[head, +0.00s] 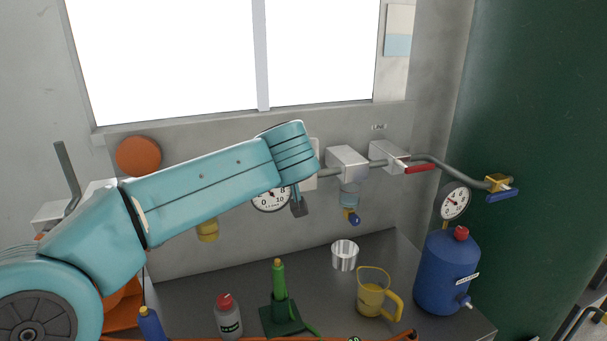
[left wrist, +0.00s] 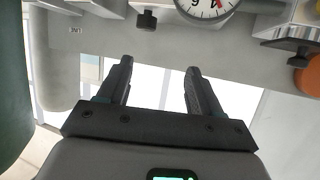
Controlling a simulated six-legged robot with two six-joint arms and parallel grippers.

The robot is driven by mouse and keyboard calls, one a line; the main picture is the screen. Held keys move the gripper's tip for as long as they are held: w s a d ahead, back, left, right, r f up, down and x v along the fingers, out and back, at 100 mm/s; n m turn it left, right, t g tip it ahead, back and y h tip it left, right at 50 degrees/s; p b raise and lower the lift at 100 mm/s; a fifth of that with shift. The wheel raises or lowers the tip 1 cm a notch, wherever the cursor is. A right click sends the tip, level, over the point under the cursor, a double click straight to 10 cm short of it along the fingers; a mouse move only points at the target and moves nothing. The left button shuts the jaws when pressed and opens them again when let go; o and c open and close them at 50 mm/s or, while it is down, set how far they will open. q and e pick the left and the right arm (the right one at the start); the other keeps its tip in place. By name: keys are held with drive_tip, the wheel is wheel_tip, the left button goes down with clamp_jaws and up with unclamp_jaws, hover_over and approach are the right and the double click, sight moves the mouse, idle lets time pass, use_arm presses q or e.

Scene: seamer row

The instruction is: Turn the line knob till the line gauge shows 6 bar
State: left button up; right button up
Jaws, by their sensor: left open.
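The wall gauge (head: 272,197), a white round dial, is partly covered by my left arm in the head view. In the left wrist view the gauge (left wrist: 207,4) is upside down and cut by the top edge. Something red shows near its 4, but I cannot read an exact value. A small black knob (left wrist: 147,20) is beside the gauge; in the head view a dark knob (head: 299,207) hangs just right of the dial. My left gripper (left wrist: 158,65) is open and empty, apart from the knob. My arm hides it in the head view. My right gripper is not visible.
A pipe with grey blocks (head: 347,163) and a red-handled valve (head: 419,169) runs right along the wall. A blue tank (head: 446,272) with its own gauge (head: 454,202), a yellow jug (head: 373,294), a metal cup (head: 345,255) and a green stand (head: 280,312) are on the bench.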

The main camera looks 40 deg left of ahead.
use_arm(q)
drive_tip(key=shift+m+t+h, duration=0.3)
drive_tip(key=p+x, duration=0.2)
drive_tip(key=x, duration=0.3)
drive_tip(key=d+p+x, duration=0.1)
drive_tip(key=p+x, duration=0.1)
drive_tip(key=x, duration=0.2)
drive_tip(key=w+p+x, duration=0.1)
drive_tip(key=p+x, duration=0.1)
drive_tip(key=x, duration=0.3)
drive_tip(key=shift+w+f, duration=0.3)
drive_tip(key=shift+w+a+f, duration=0.2)
drive_tip(key=shift+w+f, duration=0.1)
drive_tip(key=shift+w, duration=0.1)
drive_tip(key=shift+s, duration=0.1)
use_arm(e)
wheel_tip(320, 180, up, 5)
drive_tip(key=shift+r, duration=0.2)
use_arm(q)
drive_tip(key=shift+c, duration=0.3)
drive_tip(key=c, duration=0.9)
